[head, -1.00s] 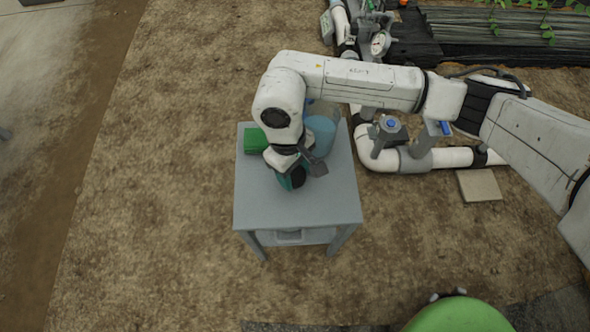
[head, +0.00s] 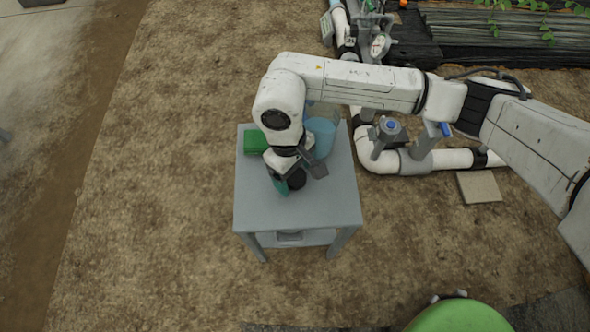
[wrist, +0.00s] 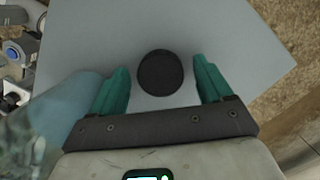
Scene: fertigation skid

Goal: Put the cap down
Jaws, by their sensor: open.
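The cap is a round black disc (wrist: 160,73) lying on the grey table top (wrist: 215,30) in the wrist view. It lies between and slightly beyond my two teal fingers, with a gap on each side. My gripper (wrist: 158,92) is open and holds nothing. In the head view, my gripper (head: 288,185) is low over the middle of the table (head: 300,212), and the dark cap (head: 297,179) shows partly beside its fingers. The exact height of the fingers above the table is hard to tell.
A blue translucent container (head: 322,136) stands close to the right of my gripper, and a green box (head: 255,141) sits at the table's left back. White pipework with a blue-topped valve (head: 389,126) runs right of the table. The front of the table top is clear.

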